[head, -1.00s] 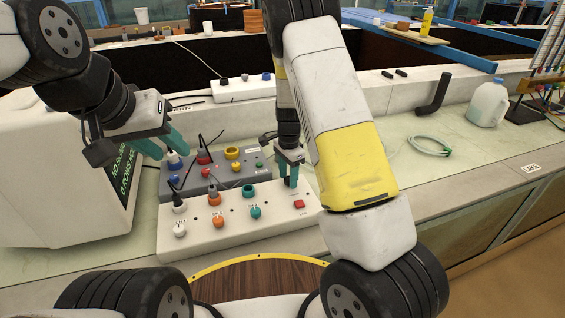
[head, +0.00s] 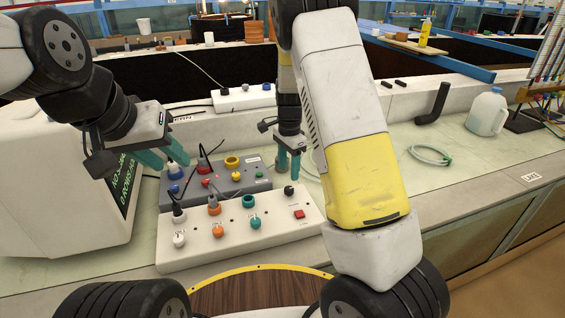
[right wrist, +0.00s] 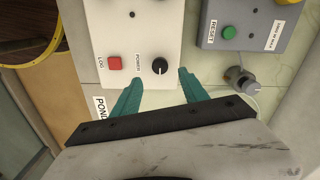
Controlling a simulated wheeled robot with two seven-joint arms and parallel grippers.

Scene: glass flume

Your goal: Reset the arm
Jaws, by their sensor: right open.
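My right gripper (head: 288,165) is open and empty. It hovers above the right end of the white panel (head: 275,235), behind a black power knob (head: 289,190). In the right wrist view its teal fingers stand apart, with the power knob (right wrist: 160,66) just beyond and between them, apparently untouched. A red log button (right wrist: 114,63) is left of the knob. My left gripper (head: 164,156) has its teal fingers spread over the left end of the grey box (head: 240,188), near a blue plug (head: 174,171). I see nothing held in it.
The white panel carries white, orange and teal sockets, two with plugs. The grey box has a green reset button (right wrist: 229,33). A white cabinet (head: 60,190) stands left.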

